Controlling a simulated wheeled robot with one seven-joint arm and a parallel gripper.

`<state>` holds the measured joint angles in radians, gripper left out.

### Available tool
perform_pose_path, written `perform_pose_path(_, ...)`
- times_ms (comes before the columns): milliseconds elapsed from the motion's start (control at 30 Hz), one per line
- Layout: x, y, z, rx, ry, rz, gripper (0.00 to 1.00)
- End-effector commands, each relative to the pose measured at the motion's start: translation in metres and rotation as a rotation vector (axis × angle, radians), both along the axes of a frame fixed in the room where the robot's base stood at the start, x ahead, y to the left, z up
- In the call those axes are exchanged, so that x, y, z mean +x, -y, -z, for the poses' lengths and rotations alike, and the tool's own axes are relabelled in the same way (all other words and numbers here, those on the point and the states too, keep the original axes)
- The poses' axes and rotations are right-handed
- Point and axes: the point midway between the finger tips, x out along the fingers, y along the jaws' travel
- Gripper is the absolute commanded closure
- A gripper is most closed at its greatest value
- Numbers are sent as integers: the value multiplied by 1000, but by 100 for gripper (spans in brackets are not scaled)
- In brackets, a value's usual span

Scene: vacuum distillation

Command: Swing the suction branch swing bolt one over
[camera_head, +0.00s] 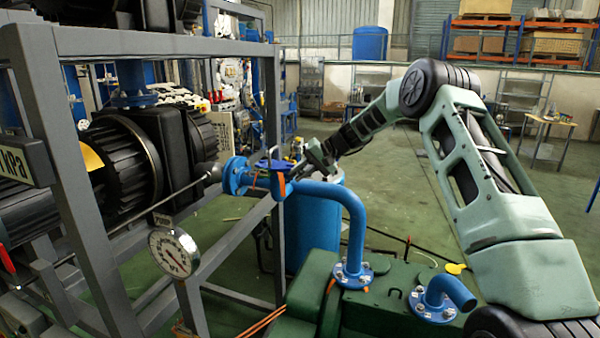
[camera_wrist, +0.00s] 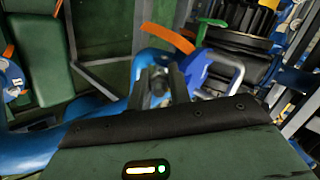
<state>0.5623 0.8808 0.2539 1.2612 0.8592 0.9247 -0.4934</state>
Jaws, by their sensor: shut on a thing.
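The blue suction branch (camera_head: 318,190) rises from the green machine and bends left to a flanged valve joint (camera_head: 236,176). In the wrist view my gripper's dark fingers (camera_wrist: 160,88) are close together on a small grey, round-ended piece (camera_wrist: 158,84), which looks like the swing bolt. Most of it is hidden between the fingers. The blue pipe (camera_wrist: 110,108) passes behind and left of them. An orange lever (camera_wrist: 168,37) shows above the fingers.
A grey steel frame (camera_head: 85,180) with black motors (camera_head: 125,155) stands at the left. A pressure gauge (camera_head: 174,252) hangs low on it. A blue drum (camera_head: 302,225) stands behind the branch. A second blue pipe stub (camera_head: 445,297) is at the right. Open green floor lies beyond.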

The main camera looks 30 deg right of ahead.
Motion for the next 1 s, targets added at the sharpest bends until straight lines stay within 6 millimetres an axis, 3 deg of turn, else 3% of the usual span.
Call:
perform_pose_path(133, 1, -1, -1, 1, 3, 0, 100)
perform_pose_path(167, 1, -1, -2, 1, 4, 0, 78)
perform_pose_path(200, 1, -1, -2, 1, 5, 0, 70)
perform_pose_path(667, -6, 9, -9, -2, 7, 2, 70)
perform_pose_path(1000, -45, 54, -53, -3, 8, 3, 70)
